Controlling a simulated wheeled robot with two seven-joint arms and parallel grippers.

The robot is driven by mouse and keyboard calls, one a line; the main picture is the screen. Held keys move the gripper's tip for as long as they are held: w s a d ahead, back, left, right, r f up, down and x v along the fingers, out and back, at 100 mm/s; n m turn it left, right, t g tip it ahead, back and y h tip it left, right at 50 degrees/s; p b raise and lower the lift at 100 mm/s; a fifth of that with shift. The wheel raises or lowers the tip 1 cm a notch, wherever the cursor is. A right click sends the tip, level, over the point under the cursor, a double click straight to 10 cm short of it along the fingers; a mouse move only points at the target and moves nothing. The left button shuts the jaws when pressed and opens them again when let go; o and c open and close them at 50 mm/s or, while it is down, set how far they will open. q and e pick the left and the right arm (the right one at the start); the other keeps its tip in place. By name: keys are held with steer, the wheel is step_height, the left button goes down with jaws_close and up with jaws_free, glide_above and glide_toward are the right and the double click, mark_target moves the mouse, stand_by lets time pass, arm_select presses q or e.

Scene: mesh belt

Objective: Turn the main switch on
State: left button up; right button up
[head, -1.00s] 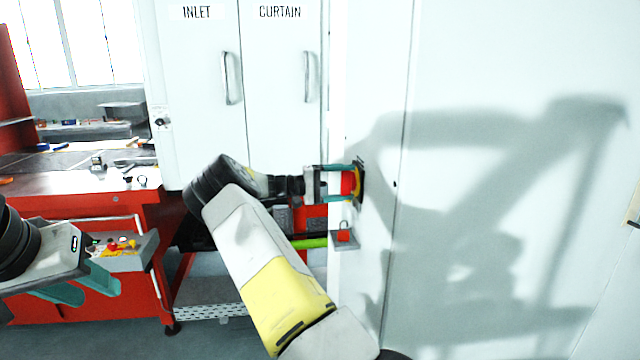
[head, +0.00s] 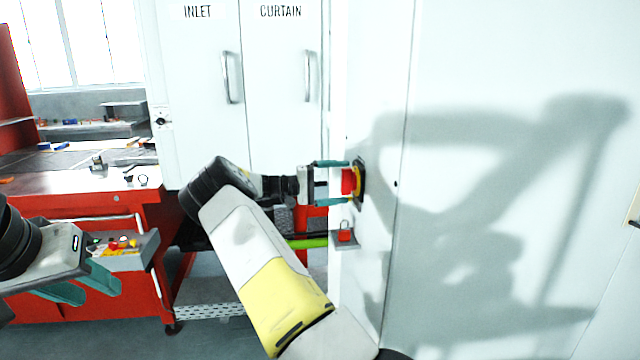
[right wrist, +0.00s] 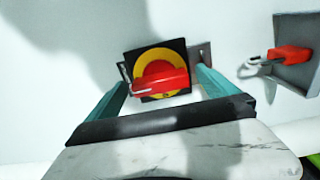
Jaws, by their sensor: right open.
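The main switch, a red handle (head: 348,181) on a yellow ring and black square plate, is on the white cabinet's side. It also shows in the right wrist view (right wrist: 160,82), where the red bar lies almost level, slightly tilted. My right gripper (head: 334,182) is open just in front of the switch. Its teal fingers stand above and below the handle in the head view, apart from it in the right wrist view. My left gripper (head: 82,286) is at the lower left, its two teal fingers apart and empty.
A red padlock (head: 344,232) sits on a small grey holder below the switch. White doors marked INLET and CURTAIN (head: 282,90) stand behind.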

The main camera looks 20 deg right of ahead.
steer(key=v, duration=0.6)
steer(key=shift+w, duration=0.1)
